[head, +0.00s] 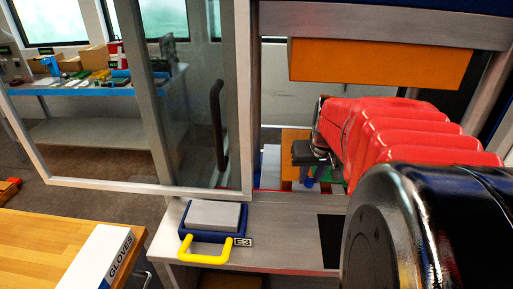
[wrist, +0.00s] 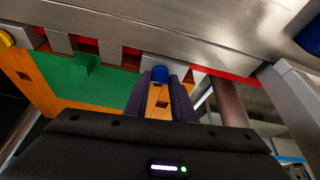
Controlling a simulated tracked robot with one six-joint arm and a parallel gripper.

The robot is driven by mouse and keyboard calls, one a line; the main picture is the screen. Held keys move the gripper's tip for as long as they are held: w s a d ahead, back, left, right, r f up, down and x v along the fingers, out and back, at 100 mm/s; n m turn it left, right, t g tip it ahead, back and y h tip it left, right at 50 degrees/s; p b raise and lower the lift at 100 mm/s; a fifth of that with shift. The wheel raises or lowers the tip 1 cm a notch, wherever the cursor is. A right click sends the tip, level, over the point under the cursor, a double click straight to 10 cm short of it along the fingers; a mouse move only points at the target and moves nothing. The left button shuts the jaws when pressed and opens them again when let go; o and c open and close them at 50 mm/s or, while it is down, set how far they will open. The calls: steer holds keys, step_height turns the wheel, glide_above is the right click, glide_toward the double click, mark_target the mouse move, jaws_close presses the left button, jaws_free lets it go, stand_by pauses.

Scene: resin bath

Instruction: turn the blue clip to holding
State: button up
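The blue clip (wrist: 160,75) shows in the wrist view as a small blue block at the tips of my gripper's two dark fingers. My gripper (wrist: 160,84) has its fingers apart, one on each side of the clip. The clip seems to fill most of the gap at the tips, but I cannot tell whether the fingers press on it. In the head view my gripper (head: 309,163) is inside the cabinet opening, with a blue part below it that may be the clip. The clip's lower part and its turn position are hidden.
A green plate (wrist: 80,80) lies left of the fingers, and a metal beam (wrist: 180,35) crosses close above. In the head view an orange block (head: 380,62) hangs above my arm. A sliding glass panel (head: 195,100) and a yellow-handled blue box (head: 212,218) stand left.

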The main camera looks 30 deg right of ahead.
jaws_close()
steer(key=shift+a+m+h, duration=0.1)
steer(key=shift+m+h, duration=0.2)
steer(key=shift+m, duration=0.4)
steer(key=o, duration=0.5)
jaws_free()
steer(key=v, duration=1.3)
steer(key=shift+r, duration=0.35)
